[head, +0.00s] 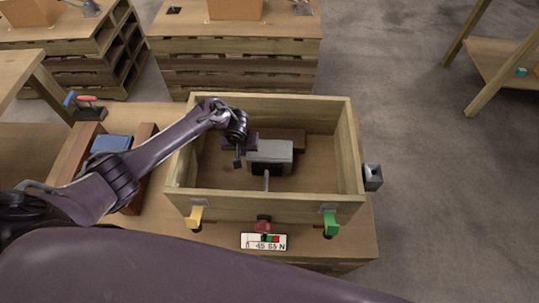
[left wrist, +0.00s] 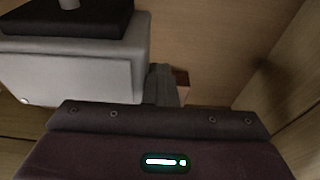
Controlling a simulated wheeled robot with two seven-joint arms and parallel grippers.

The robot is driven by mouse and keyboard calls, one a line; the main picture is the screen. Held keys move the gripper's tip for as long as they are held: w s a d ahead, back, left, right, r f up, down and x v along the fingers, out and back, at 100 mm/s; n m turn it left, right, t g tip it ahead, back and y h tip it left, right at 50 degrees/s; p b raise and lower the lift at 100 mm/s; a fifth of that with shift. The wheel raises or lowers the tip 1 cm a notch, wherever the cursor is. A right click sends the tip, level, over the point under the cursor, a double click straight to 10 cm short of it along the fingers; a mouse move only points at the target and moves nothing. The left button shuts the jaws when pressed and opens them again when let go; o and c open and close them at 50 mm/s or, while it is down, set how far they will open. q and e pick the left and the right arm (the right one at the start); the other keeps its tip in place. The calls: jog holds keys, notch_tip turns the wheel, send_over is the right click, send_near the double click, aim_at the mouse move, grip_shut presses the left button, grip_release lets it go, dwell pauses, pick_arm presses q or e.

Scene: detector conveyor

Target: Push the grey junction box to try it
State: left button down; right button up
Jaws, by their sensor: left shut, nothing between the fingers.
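The grey junction box (head: 270,151) lies inside an open wooden crate (head: 188,203), with a dark part at its near side and a grey rod running from it toward the front wall. My left gripper (head: 238,162) is shut and empty, down inside the crate just left of the junction box; I cannot tell whether they touch. In the left wrist view the junction box (left wrist: 75,75) fills the upper left with a black part on it, and the gripper's fingers (left wrist: 165,84) show beside its edge. My right gripper is not in view.
A grey block (head: 373,177) sits right of the crate. A brown block lies behind the junction box.

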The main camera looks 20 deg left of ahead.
pick_arm(q)
jog(key=shift+d+p, duration=0.35)
jog(key=shift+d, duration=0.1)
dwell(1.6)
jog(key=shift+a, duration=0.2)
jog(key=shift+s+a+r+p, duration=0.15)
jog(key=shift+a+p, duration=0.15)
jog(key=shift+a, duration=0.3)
jog(key=shift+s+a+f+p, duration=0.15)
jog(key=shift+a+p, duration=0.15)
jog(key=shift+a, duration=0.3)
notch_tip(320, 180, up, 10)
jog(key=p, duration=1.1)
jog(key=shift+a, duration=0.1)
